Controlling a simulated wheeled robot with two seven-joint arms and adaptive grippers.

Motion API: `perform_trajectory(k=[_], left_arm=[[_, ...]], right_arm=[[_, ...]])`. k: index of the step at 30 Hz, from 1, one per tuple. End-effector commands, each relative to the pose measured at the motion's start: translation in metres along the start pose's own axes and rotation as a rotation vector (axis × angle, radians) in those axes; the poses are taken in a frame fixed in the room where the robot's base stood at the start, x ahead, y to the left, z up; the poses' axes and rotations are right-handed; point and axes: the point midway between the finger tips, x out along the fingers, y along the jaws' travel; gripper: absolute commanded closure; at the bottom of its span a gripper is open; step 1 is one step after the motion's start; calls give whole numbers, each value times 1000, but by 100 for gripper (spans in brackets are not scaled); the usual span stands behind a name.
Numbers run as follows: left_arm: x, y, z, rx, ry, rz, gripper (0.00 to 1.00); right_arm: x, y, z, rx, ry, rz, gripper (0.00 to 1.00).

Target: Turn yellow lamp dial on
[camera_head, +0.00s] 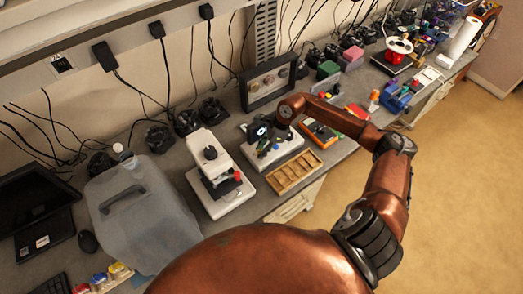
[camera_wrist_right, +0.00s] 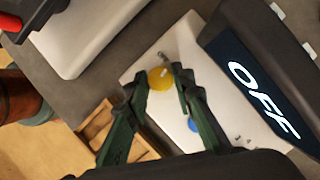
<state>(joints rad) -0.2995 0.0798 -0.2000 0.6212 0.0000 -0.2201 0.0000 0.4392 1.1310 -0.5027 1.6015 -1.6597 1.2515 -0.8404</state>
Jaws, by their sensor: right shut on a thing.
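The yellow lamp dial (camera_wrist_right: 161,79) sits on a white panel (camera_wrist_right: 150,57) in the right wrist view. My right gripper (camera_wrist_right: 158,84) has its dark green fingers on both sides of the dial and is shut on it. A dark display (camera_wrist_right: 262,98) beside the panel reads OFF. A blue dial (camera_wrist_right: 193,125) is close to one finger. In the head view the white-based unit (camera_head: 285,155) stands on the bench, with its display (camera_head: 259,131) facing me. My right arm reaches over it from the right and partly hides it. My left gripper is not in view.
A white device on a base (camera_head: 212,178) stands to the left of the unit, and a wooden compartment tray (camera_head: 294,172) lies in front. An orange multimeter (camera_head: 319,134) is to the right. A dark-framed box (camera_head: 268,82) stands behind. A large grey container (camera_head: 143,213) is at left.

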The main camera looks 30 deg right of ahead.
Motion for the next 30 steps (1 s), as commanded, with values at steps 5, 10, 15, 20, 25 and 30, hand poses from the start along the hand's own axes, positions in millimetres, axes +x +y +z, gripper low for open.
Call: perform_trajectory(k=[5,10,15,20,25,30], left_arm=[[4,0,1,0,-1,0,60],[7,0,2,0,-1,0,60],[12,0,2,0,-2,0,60],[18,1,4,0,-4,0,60],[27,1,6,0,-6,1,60],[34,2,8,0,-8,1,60]], right_arm=[[1,2,-1,150,3,-64,100],[1,3,-1,298,3,-125,100],[2,4,0,446,2,-188,100],[2,4,0,585,2,-245,100],[3,5,1,724,2,-301,100],[3,5,2,838,2,-349,100]])
